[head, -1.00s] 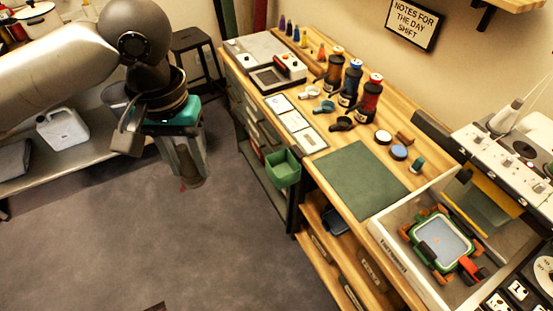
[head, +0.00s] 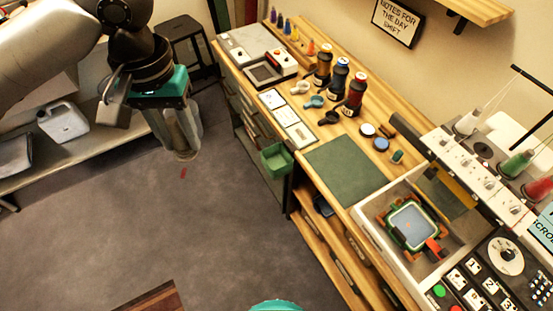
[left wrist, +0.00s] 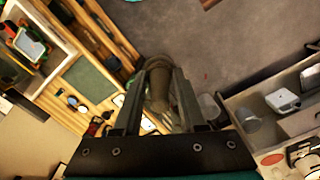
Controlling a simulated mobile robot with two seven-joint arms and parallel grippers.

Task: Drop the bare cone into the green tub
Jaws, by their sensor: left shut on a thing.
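My left gripper (head: 184,150) hangs over the open floor, left of the workbench, with its fingers pointing down. It is shut on a dull brown-grey tapered thing, which looks like the bare cone (left wrist: 158,88) between the fingers in the left wrist view. In the head view the fingers mostly hide it. The green tub (head: 277,160) is a small open box at the bench's near side, below the top. It is to the right of the left gripper and apart from it; its inside looks empty. My right gripper's fingers do not show.
The bench top holds a green mat (head: 345,164), several bottles and a white tray (head: 372,232). A sewing machine (head: 470,150) with thread cones stands at right. A low shelf with a white jug (head: 64,122) is at left. The floor (head: 215,230) between is clear.

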